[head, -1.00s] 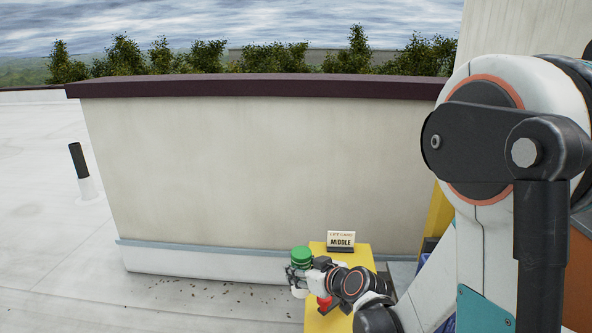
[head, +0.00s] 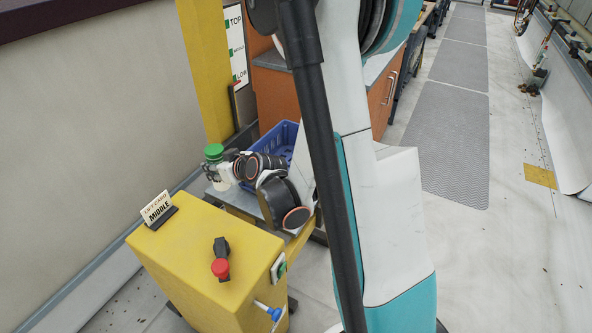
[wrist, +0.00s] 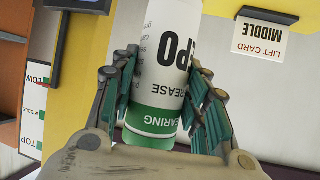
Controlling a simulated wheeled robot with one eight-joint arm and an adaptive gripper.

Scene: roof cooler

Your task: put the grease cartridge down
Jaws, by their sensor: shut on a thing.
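The grease cartridge (wrist: 168,65) is white with a green band and dark lettering, and it fills the middle of the wrist view. My gripper (wrist: 163,95) is shut around it, one finger on each side. In the head view the cartridge's green cap (head: 213,151) shows on top, upright, with my gripper (head: 222,170) at its body. The cartridge is by the grey lift platform (head: 238,197) behind the yellow cabinet. Whether its base touches the platform cannot be told.
A blue crate (head: 279,140) stands just behind my gripper. The yellow cabinet (head: 190,245) carries a MIDDLE card (head: 156,209), a black lever and a red button (head: 221,268). A yellow post (head: 205,70) and a level sign (head: 236,45) rise behind.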

